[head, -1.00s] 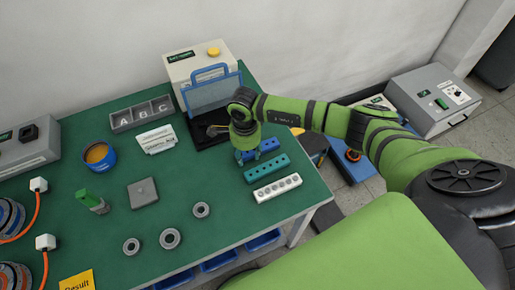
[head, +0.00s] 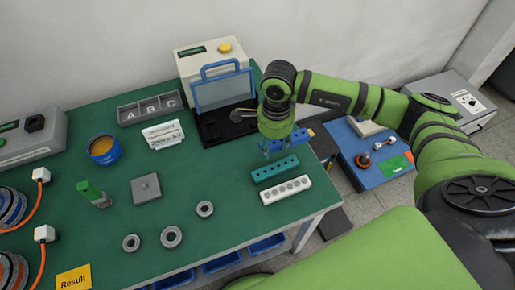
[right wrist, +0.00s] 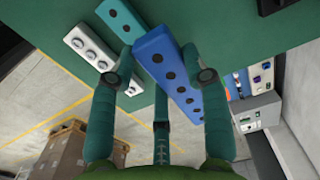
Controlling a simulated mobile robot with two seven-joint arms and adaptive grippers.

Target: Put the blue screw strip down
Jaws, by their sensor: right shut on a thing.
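The blue screw strip (head: 302,137), a long bar with a row of dark holes, is in my right gripper (head: 279,148) near the right edge of the green table. In the right wrist view, my right gripper (right wrist: 165,70) has its fingers on either side of the blue strip (right wrist: 172,78), which runs lengthwise between them. The strip's right end reaches out past the table edge. The head view partly hides the strip behind the gripper. My left gripper is not in view.
A teal strip (head: 275,169) and a white strip (head: 286,190) lie just in front of the gripper. Behind stands a machine with a blue-framed clear guard (head: 222,90). Metal rings (head: 171,237) lie to the left. The table (head: 230,205) is bare between the rings and the strips.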

